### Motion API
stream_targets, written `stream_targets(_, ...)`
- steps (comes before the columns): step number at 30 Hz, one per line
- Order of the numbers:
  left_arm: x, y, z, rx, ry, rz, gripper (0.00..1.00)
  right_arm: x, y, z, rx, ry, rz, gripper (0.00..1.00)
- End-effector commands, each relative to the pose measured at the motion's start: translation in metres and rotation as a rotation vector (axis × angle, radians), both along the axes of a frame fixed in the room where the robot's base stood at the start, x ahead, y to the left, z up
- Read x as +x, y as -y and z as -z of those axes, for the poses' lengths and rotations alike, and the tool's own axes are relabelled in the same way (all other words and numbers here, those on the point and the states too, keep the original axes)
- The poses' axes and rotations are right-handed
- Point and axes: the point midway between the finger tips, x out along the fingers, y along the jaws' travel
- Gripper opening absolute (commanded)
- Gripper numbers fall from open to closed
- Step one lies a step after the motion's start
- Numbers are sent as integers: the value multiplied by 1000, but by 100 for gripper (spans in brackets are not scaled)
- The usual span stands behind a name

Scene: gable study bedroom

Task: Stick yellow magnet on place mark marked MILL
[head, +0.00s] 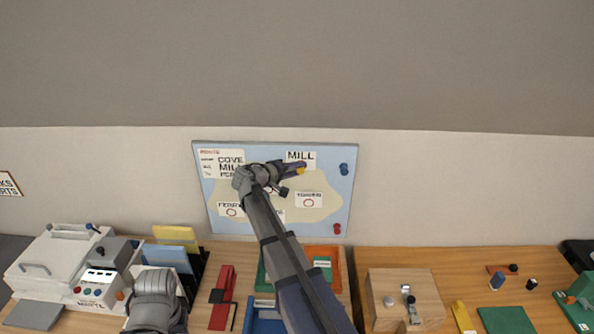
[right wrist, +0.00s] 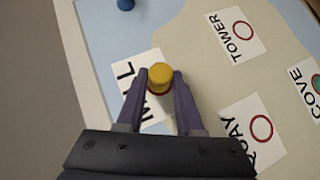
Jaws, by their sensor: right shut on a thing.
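The map board (head: 330,180) stands against the wall. Its MILL card (head: 301,155) is at the upper middle and shows partly in the right wrist view (right wrist: 125,75). My right gripper (head: 297,169) is shut on the yellow magnet (head: 300,171), in front of the lower part of that card. In the right wrist view, the yellow magnet (right wrist: 160,75) is between the purple fingertips (right wrist: 160,82), with a bit of red ring showing around its lower edge. I cannot tell whether the magnet touches the board. My left gripper's fingers are not seen.
Other cards, TOWER (right wrist: 237,35), QUAY (right wrist: 252,132) and COVE (right wrist: 305,75), lie nearby on the map. The desk below holds a wooden box (head: 385,290) and trays.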

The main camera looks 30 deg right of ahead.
Motion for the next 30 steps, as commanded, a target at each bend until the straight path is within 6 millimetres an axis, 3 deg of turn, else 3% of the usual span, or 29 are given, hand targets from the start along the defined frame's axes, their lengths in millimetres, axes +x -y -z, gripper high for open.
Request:
stream_targets(4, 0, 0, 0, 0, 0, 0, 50, -1, 0, 0, 0, 0, 1, 5)
stream_targets(5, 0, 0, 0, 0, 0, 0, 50, -1, 0, 0, 0, 0, 1, 38)
stream_targets(14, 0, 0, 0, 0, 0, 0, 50, -1, 0, 0, 0, 0, 1, 71)
stream_targets(30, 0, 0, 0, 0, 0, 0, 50, -10, -6, 0, 0, 0, 0, 71)
